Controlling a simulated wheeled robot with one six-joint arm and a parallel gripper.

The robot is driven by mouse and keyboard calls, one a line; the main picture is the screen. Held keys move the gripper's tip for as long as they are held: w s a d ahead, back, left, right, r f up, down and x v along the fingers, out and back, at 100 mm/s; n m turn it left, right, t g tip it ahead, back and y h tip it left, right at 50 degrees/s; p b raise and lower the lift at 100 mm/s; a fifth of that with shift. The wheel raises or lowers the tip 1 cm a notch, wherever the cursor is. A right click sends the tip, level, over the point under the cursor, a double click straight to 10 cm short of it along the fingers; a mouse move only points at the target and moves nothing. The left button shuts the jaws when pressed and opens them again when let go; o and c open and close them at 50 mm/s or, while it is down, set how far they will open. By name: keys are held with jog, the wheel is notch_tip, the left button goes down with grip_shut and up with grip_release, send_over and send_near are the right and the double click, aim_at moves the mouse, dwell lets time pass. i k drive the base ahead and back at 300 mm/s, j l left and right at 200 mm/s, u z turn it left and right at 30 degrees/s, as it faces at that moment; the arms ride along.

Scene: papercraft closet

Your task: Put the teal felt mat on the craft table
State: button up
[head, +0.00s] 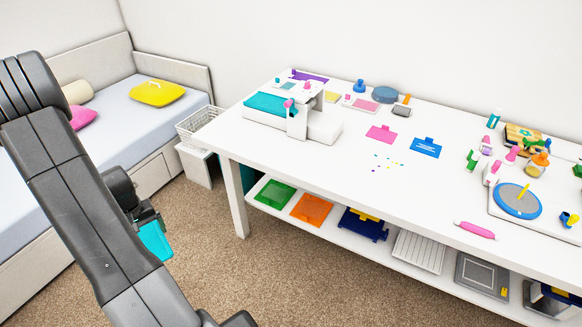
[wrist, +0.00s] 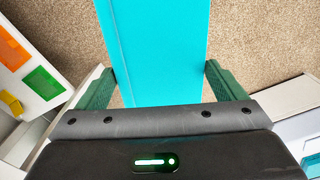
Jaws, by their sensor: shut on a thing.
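The teal felt mat (head: 156,241) is a flat, bright teal piece held in my gripper (head: 148,217), low in front of the bed and left of the table. In the wrist view the mat (wrist: 160,45) lies between the two green fingers of my gripper (wrist: 160,85) and extends beyond them over the carpet. My gripper is shut on it. Part of the mat is hidden by the gripper. The craft table (head: 350,185) is the long white table to the right, apart from the mat.
A white machine with a teal top (head: 272,106) stands at the table's left end. A pink piece (head: 381,134) and a blue piece (head: 426,147) lie mid-table. The front left tabletop is mostly clear. A low shelf holds a green tray (head: 275,193). A basket (head: 198,122) stands beside the bed.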

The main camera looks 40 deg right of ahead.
aim_at(405, 179)
jog(key=k+j+z, duration=0.1)
jog(key=z, duration=0.25)
jog(key=k+z, duration=0.15)
jog(key=z, duration=0.25)
jog(key=k+z, duration=0.1)
jog(key=z, duration=0.25)
